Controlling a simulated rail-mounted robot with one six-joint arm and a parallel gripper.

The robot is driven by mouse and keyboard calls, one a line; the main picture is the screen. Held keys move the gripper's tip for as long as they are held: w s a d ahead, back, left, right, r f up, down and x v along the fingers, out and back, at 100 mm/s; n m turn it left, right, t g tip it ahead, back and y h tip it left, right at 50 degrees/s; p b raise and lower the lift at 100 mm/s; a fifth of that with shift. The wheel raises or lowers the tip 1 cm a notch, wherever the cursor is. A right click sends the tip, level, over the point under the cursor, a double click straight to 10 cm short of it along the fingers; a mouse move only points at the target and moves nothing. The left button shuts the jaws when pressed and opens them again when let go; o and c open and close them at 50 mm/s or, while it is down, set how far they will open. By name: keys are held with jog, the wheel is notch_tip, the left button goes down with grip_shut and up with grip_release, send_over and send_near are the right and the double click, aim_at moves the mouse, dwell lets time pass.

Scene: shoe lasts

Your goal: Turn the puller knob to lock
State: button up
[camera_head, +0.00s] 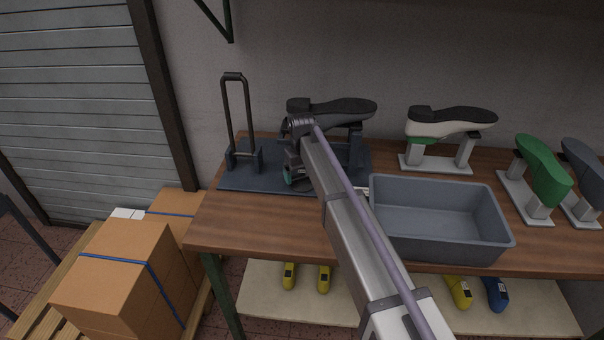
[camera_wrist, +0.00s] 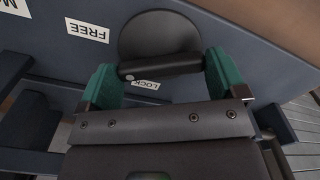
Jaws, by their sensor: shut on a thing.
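The puller knob (camera_wrist: 160,35) is a dark round disc with a thick bar across its near edge, in the wrist view. The green fingers of my gripper (camera_wrist: 163,78) stand at both ends of the bar and are shut on it. A pale dot on the bar lies near its left end, close to the LOCK label (camera_wrist: 146,85). The FREE label (camera_wrist: 87,31) is farther up and left. In the head view my gripper (camera_head: 288,178) is low at the puller's dark base plate (camera_head: 240,178); my arm hides the knob there.
A tall dark handle frame (camera_head: 239,115) stands left on the plate. A grey bin (camera_head: 440,215) is close on the right of my arm. More shoe lasts (camera_head: 450,122) stand beyond. The bench's front left is clear.

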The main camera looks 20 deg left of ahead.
aim_at(302, 175)
jog(key=n, duration=1.1)
jog(key=shift+n, duration=0.4)
dwell(0.3)
jog(key=o, duration=0.6)
notch_tip(302, 175, up, 11)
jog(key=p, duration=1)
jog(key=shift+f+p, duration=0.15)
jog(key=shift+p, duration=0.25)
